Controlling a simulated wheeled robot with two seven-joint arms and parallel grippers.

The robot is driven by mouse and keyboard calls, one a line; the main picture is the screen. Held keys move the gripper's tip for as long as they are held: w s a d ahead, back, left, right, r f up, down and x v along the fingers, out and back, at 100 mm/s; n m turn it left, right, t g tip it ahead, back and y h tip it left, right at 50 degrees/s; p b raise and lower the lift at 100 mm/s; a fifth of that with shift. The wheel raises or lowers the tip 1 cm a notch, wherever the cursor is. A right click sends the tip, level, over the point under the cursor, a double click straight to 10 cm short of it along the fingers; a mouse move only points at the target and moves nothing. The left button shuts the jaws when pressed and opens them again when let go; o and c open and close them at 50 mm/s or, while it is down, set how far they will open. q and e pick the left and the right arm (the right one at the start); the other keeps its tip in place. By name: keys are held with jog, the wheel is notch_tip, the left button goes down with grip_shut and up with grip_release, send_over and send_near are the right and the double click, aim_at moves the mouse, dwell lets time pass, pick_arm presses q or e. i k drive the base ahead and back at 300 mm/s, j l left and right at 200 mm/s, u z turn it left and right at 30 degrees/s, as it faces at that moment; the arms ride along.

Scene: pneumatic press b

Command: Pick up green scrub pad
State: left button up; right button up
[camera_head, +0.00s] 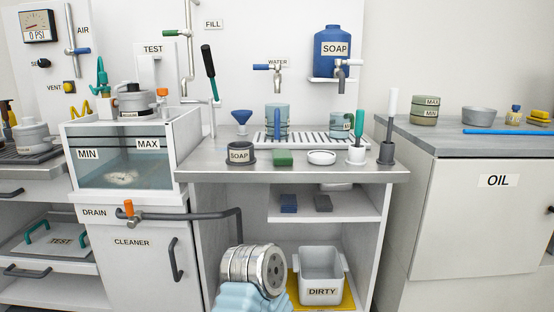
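The green scrub pad (283,158) is a small dark green block. It lies flat on the grey steel counter of the sink unit, between the SOAP cup (241,154) and a white round dish (321,157). It is apart from both and nothing covers it.
A metal ringed cylinder (252,270) with light blue material under it is low in front; I cannot tell what it is. Behind the pad are a drain rack (305,139) and clear cups. Brushes (388,124) stand in holders at right. The counter's front edge is clear.

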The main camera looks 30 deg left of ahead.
aim_at(280, 157)
jog(key=j, duration=1.55)
jog(key=i+z, duration=0.05)
